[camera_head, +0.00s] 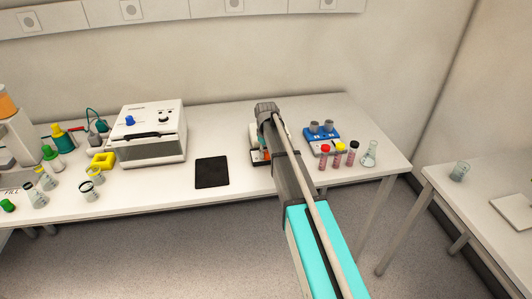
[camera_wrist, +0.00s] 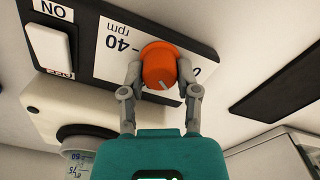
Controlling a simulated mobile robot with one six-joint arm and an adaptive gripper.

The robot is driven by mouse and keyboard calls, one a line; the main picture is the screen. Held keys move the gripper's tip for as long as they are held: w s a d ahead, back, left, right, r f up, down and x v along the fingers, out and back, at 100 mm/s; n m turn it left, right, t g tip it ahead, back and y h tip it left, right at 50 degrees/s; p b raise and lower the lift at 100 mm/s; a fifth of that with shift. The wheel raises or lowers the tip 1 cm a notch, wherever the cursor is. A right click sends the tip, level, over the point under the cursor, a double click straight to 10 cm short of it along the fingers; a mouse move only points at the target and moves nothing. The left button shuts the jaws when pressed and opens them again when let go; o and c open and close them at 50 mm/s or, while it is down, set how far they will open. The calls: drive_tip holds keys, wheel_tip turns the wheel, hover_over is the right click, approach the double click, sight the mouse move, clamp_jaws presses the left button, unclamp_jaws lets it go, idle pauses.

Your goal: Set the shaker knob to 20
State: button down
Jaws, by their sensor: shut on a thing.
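The shaker knob is an orange round knob (camera_wrist: 158,64) with a light pointer line, seen in the wrist view on a panel (camera_wrist: 88,52) marked "40" and "rpm". Part of another printed mark, like a 0, shows to its right. The number 20 is not visible, and the exact setting cannot be read. My gripper (camera_wrist: 160,78) is shut on the knob, one finger on each side. In the head view the shaker (camera_head: 257,155) stands mostly hidden behind my arm, with a bit of orange showing; my gripper is hidden there.
A white rocker switch (camera_wrist: 47,50) marked "ON" sits left of the knob. In the head view a black mat (camera_head: 212,172) lies left of my arm. A blue device (camera_head: 321,134) and several red tubes (camera_head: 324,157) stand close on the right, beside a glass flask (camera_head: 370,154).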

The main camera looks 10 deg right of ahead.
drive_tip(key=m, duration=0.5)
drive_tip(key=shift+m, duration=0.3)
drive_tip(key=m, duration=0.4)
drive_tip(key=shift+d+m, duration=0.1)
drive_tip(key=shift+m, duration=0.3)
drive_tip(key=shift+c, duration=1.7)
unclamp_jaws()
drive_tip(key=shift+n, duration=0.4)
